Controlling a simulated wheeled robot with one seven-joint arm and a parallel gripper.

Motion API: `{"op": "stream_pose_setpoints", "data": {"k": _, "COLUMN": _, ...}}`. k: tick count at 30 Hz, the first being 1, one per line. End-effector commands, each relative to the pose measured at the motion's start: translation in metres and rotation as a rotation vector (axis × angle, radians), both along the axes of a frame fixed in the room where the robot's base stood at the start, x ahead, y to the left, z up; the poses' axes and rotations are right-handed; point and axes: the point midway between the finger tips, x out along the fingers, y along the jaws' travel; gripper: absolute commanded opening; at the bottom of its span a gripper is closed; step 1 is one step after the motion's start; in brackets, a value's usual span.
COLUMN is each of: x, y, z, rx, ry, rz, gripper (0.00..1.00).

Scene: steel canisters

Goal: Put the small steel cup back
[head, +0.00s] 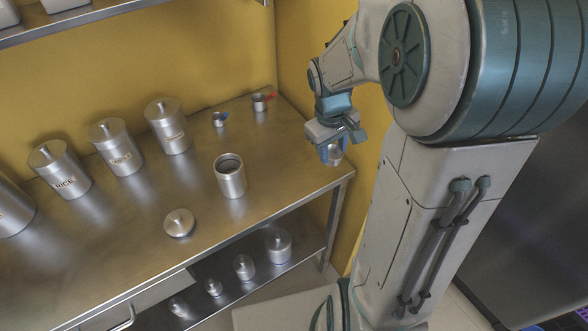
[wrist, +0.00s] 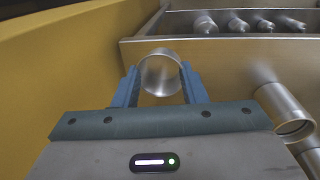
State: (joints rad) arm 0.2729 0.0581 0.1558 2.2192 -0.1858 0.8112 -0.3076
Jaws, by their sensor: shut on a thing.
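My gripper (head: 333,153) is shut on the small steel cup (head: 336,155), near the right end of the steel table in the head view. In the wrist view the cup (wrist: 160,75) sits between the two blue fingers of my gripper (wrist: 160,90), its round opening facing the camera. Part of the cup is hidden by the fingers in the head view.
An open steel canister (head: 231,180) stands mid-table, with a loose lid (head: 179,223) in front of it. Several lidded, labelled canisters (head: 113,146) line the back left. Several smaller ones (head: 278,246) stand on the lower shelf. The steel table (head: 285,150) is bare at right.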

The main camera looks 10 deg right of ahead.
Motion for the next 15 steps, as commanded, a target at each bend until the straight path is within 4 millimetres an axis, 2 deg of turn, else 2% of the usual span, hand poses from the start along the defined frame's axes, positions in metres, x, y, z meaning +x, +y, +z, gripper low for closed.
{"op": "stream_pose_setpoints", "data": {"k": 15, "x": 0.072, "y": 0.063, "z": -0.057, "rx": 0.001, "ry": 0.003, "rz": 0.004, "gripper": 0.09}}
